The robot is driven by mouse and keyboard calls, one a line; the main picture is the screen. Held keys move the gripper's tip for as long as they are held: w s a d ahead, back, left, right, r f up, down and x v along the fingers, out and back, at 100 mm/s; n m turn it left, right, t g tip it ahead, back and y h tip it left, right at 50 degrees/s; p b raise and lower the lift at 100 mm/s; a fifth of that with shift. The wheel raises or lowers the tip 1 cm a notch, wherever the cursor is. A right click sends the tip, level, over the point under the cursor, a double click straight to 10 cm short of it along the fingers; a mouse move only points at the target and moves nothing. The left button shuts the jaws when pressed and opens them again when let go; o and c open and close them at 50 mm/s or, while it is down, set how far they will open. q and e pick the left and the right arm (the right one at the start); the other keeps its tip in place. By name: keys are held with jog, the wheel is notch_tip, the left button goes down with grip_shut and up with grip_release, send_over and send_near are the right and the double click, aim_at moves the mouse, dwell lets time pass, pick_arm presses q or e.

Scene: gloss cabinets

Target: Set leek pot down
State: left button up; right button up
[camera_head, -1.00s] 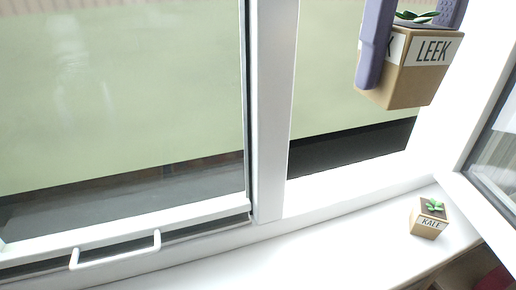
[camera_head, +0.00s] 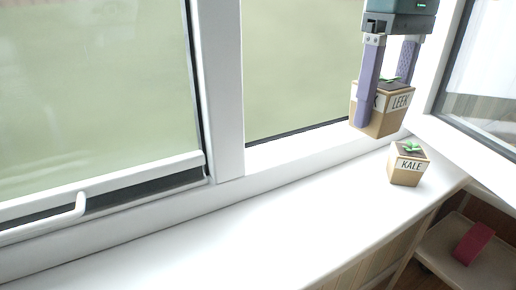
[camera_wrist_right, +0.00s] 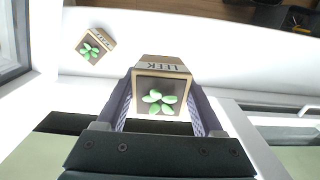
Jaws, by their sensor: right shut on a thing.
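The leek pot (camera_head: 393,117) is a tan square pot with a white LEEK label and a small green plant. My right gripper (camera_head: 389,90), with purple fingers, is shut on it and holds it upright near the open window, up and left of the kale pot in the head view. In the right wrist view the leek pot (camera_wrist_right: 160,79) sits between the two fingers. The white windowsill (camera_head: 230,235) lies below; whether the pot touches anything is hard to tell. My left gripper is not in view.
The kale pot (camera_head: 407,165) stands on the sill near its right end, close to the leek pot. An open window sash (camera_head: 465,140) is at the right. A white window handle (camera_head: 45,222) is at the left. The sill's middle is clear. A shelf with a red item (camera_head: 473,243) is lower right.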

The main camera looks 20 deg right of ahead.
notch_tip(320, 180, down, 9)
jog(key=shift+b, duration=0.4)
jog(key=shift+f, duration=2.2)
jog(key=o, duration=1.4)
jog(key=shift+f, duration=0.1)
jog(key=shift+o, duration=0.2)
notch_tip(320, 180, up, 11)
jog(key=shift+r+p, duration=0.2)
jog(key=shift+p, duration=0.15)
jog(key=shift+r, duration=0.45)
